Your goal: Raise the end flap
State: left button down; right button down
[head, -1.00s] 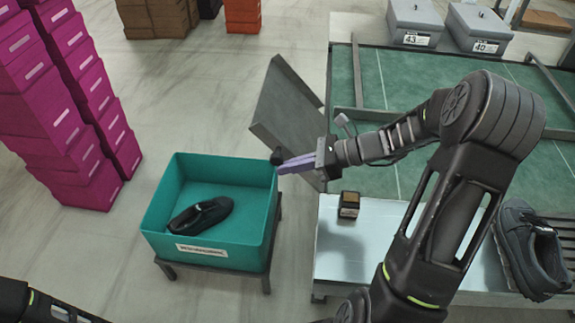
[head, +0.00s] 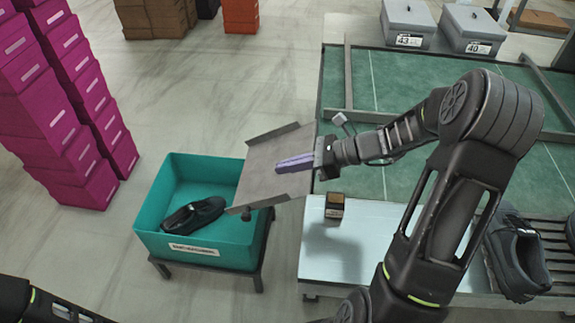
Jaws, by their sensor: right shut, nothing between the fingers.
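The end flap (head: 262,172) is a grey metal plate with raised side edges at the left end of the green conveyor (head: 400,100). It stands out to the left, close to level, and covers part of the teal bin's right side in the picture. My right gripper (head: 280,164) is shut and empty, its purple fingers showing in front of the flap's face. I cannot tell whether they touch it.
A teal bin (head: 150,226) holding a black shoe (head: 194,215) stands on a low stand. A small dark box (head: 334,205) sits on the pale table (head: 335,255). Magenta boxes (head: 75,110) are stacked left. Grey shoes (head: 515,260) lie on a rack at right.

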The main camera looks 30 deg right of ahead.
dwell(0.6)
notch_tip(320, 180, up, 10)
jog(key=d+p, duration=0.2)
jog(key=p, duration=0.6)
jog(key=shift+s+f+p, duration=0.15)
jog(key=shift+s+p, duration=0.2)
jog(key=shift+s, duration=0.1)
